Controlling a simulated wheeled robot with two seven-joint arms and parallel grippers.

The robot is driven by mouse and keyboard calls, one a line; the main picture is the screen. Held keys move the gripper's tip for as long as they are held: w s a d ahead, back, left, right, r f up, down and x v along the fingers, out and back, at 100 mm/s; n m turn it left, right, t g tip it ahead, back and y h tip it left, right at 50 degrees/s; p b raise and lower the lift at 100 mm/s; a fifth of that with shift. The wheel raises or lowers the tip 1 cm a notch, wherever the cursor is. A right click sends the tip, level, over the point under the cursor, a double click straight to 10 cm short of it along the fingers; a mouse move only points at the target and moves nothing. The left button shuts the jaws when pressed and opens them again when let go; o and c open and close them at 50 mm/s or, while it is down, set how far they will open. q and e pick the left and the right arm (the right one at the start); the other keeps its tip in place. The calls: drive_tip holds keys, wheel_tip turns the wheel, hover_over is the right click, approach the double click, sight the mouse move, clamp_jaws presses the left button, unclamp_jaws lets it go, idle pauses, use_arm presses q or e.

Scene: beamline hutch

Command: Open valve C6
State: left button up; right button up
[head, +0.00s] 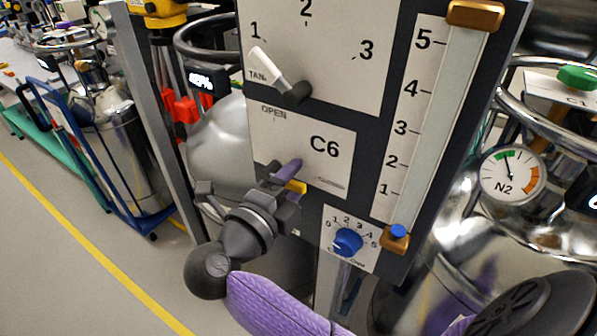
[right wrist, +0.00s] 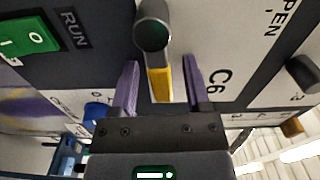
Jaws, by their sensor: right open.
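The C6 valve plate (head: 318,150) is white, with "OPEN" printed at its upper left and a small, blurred word at its lower right. The valve's yellow handle (head: 297,187) shows only partly in the head view; my gripper hides the rest. In the right wrist view the yellow handle (right wrist: 160,84) runs from a dark round hub towards my gripper. My right gripper (head: 291,179) is open at the plate. Its purple fingers (right wrist: 161,76) stand on either side of the handle, with gaps visible on both sides. My left gripper is not in view.
Above C6 is a white pointer lever (head: 265,68) on a 1-2-3 plate. A blue knob (head: 348,242) sits just below right, and a scale column (head: 425,120) stands to the right. An N2 gauge (head: 512,174) and metal tanks are beside the panel. Floor is clear at lower left.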

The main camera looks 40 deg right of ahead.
drive_tip(key=shift+a, duration=0.1)
clamp_jaws()
idle(0.5)
idle(0.3)
idle(0.4)
